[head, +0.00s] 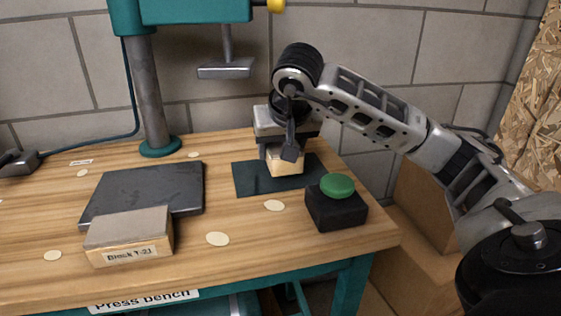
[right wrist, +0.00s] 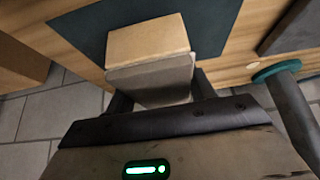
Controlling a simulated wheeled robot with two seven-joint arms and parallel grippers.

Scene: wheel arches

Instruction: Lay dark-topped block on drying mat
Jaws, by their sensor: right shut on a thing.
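A block (head: 285,161) with pale wood below and a grey upper part is in my right gripper (head: 284,150). The right wrist view shows its wood face (right wrist: 148,40) and grey part (right wrist: 150,78) between the fingers (right wrist: 158,92). The gripper is shut on it, pointing down over the dark drying mat (head: 246,180). The mat also shows around the block in the right wrist view (right wrist: 88,34). The gripper hides most of the block's top in the head view. I cannot tell whether the block touches the mat. My left gripper is out of view.
A black box with a green button (head: 337,200) stands right beside the mat. A labelled wood block with a grey top (head: 129,236) sits against a dark plate (head: 146,190) on the left. A teal press (head: 150,95) stands behind. Bare bench lies between plate and mat.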

